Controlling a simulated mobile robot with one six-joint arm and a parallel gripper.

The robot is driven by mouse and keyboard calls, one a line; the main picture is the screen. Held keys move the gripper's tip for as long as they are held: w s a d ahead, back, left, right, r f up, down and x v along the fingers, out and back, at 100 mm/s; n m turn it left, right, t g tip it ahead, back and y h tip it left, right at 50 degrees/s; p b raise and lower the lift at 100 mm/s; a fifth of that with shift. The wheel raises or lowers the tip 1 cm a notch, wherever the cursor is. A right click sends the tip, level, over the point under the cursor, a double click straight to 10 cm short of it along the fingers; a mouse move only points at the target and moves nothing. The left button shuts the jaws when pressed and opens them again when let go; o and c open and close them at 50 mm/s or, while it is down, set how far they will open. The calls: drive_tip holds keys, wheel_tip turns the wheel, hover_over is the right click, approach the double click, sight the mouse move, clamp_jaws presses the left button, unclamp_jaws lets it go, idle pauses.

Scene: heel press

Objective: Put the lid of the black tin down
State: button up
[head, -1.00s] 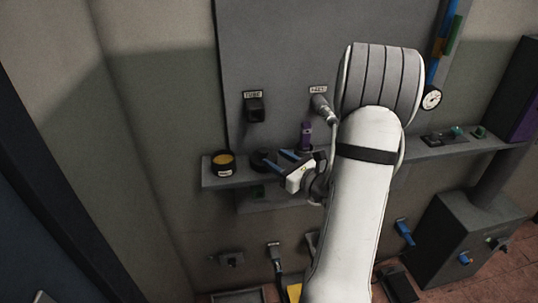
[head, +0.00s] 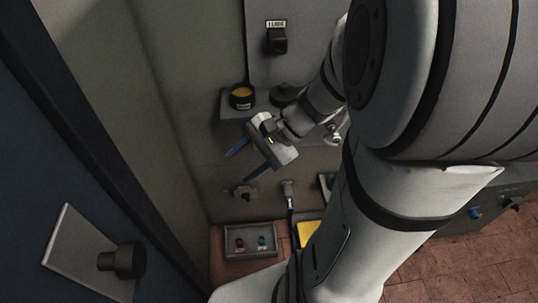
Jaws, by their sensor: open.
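The black tin (head: 241,102) stands upright on the grey shelf at the upper middle of the head view. It is uncovered and shows an orange-yellow filling, with a pale label on its side. A dark round piece that looks like its lid (head: 283,93) rests on the shelf just right of the tin, apart from it. My arm partly covers that piece's right side. My gripper (head: 246,162) is in front of and below the shelf, with its two blue fingers spread and nothing between them. It touches neither tin nor lid.
A labelled black fitting (head: 276,40) is on the grey panel above. Below are a wall valve (head: 244,190), a grey tray (head: 252,252) with small red and green pieces, and a yellow item (head: 308,232). A dark door (head: 40,150) with a knob stands left.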

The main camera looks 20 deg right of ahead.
drive_tip(key=s+d+r+n+t+h, duration=0.1)
drive_tip(key=s+d+r+n+h, duration=0.2)
drive_tip(key=n+h, duration=0.6)
drive_tip(key=s+n, duration=0.1)
drive_tip(key=n, duration=0.2)
drive_tip(key=shift+d+r, duration=0.3)
